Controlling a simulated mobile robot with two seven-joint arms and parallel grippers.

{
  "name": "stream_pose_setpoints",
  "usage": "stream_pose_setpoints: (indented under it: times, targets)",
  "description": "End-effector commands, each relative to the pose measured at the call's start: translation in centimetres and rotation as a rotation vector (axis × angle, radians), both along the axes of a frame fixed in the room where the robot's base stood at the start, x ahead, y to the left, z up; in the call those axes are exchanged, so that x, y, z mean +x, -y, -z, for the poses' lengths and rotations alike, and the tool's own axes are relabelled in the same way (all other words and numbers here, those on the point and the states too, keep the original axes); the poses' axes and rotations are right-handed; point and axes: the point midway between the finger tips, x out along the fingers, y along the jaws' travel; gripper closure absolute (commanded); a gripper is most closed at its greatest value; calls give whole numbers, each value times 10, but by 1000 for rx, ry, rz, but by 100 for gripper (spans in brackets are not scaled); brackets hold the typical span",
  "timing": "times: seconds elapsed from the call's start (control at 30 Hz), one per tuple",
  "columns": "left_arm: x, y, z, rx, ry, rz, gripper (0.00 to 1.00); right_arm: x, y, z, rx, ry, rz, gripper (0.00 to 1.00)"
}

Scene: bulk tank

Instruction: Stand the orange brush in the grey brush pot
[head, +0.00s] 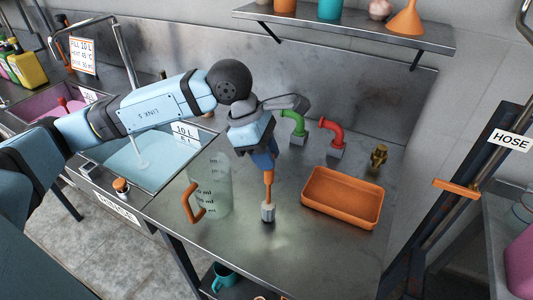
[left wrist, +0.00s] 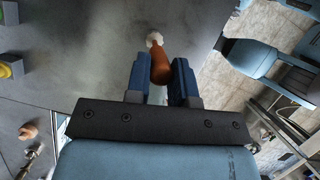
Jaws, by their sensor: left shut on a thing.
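My left gripper (head: 264,162) points down over the steel counter and is shut on the orange brush (head: 268,186), which hangs upright. At the brush's lower end is a pale grey head (head: 268,212). In the left wrist view the orange brush (left wrist: 160,68) lies between the two blue fingers of the left gripper (left wrist: 161,80), its whitish bristle end pointing away. I cannot make out a separate grey brush pot in either view. My right gripper is not in view.
A clear measuring jug (head: 212,180) with an orange handle stands left of the brush. An orange tray (head: 343,212) lies to the right. Green (head: 293,122) and red (head: 331,131) pipe elbows and a brass fitting (head: 379,156) stand behind. A water-filled sink (head: 150,158) is further left.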

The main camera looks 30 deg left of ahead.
Motion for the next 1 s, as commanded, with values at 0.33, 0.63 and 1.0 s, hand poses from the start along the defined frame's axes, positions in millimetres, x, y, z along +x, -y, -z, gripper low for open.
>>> stream_pose_setpoints:
  times: [0.33,0.63,1.0]
  targets:
    - [0,0,5,-1,2,1,100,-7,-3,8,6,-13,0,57]
    - [0,0,3,-1,1,0,52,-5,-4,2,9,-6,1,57]
    - [-2,-10,-26,1,6,-1,52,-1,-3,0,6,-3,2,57]
